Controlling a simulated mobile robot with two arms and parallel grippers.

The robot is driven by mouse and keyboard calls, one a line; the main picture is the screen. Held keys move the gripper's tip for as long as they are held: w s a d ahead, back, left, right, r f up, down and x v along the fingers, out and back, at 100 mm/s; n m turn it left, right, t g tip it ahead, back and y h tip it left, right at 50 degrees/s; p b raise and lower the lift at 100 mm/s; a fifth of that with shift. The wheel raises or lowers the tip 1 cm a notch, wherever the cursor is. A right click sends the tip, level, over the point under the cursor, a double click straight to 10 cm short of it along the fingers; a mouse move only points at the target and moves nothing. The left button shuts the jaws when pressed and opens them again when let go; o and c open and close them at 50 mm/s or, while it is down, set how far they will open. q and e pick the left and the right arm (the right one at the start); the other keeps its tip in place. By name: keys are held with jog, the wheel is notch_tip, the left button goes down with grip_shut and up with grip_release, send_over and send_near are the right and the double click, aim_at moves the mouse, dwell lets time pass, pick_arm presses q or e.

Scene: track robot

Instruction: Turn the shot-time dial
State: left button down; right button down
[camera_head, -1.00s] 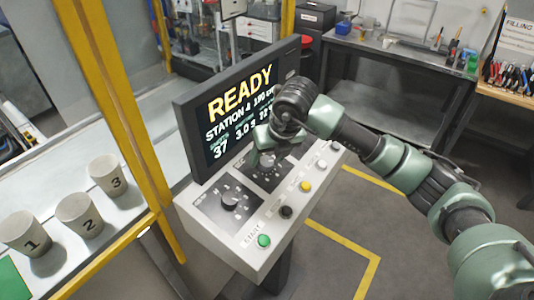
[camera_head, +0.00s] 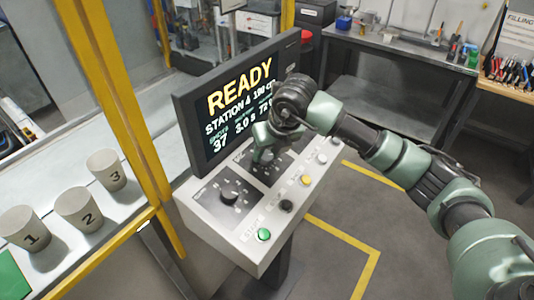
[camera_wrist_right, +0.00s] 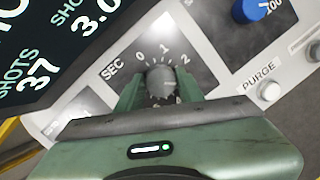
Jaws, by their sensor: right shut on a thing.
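The shot-time dial (camera_wrist_right: 160,82) is a grey round knob marked SEC, with numbers around it, in the right wrist view. My right gripper (camera_wrist_right: 158,88) is shut on it, one green finger on each side. In the head view my right gripper (camera_head: 264,154) reaches down to the sloped control panel (camera_head: 225,237) and mostly hides this dial. The screen (camera_head: 238,98) above reads READY, with a 3.0 s value. My left gripper is not in view.
A black dial (camera_head: 231,198) lies left of my right gripper. Green (camera_head: 263,234), black (camera_head: 286,206) and yellow (camera_head: 306,180) buttons line the panel's front. A blue knob (camera_wrist_right: 250,9) is beside the held dial. Numbered cups (camera_head: 78,210) stand behind a yellow post (camera_head: 130,125).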

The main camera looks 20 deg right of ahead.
jog(key=n+b, duration=0.3)
jog(key=b, duration=0.1)
jog(key=n+y+b, duration=0.1)
jog(key=n+b, duration=0.3)
jog(key=b, duration=0.1)
jog(key=shift+f+n, duration=0.2)
jog(key=shift+n, duration=0.1)
jog(key=shift+d+r+n+y+b, duration=0.1)
jog(key=shift+n+y+b, duration=0.3)
jog(key=shift+n+b, duration=0.6)
jog(key=shift+r+n+g+b, duration=0.1)
jog(key=shift+n+g+b, duration=0.25)
jog(key=shift+n, duration=1.15)
jog(key=shift+r, duration=0.1)
jog(key=c, duration=0.9)
grip_release()
jog(key=b+v, duration=0.1)
jog(key=v, duration=0.6)
jog(key=shift+s+d+r, duration=0.15)
jog(key=shift+d+r, duration=0.05)
jog(key=shift+r, duration=0.05)
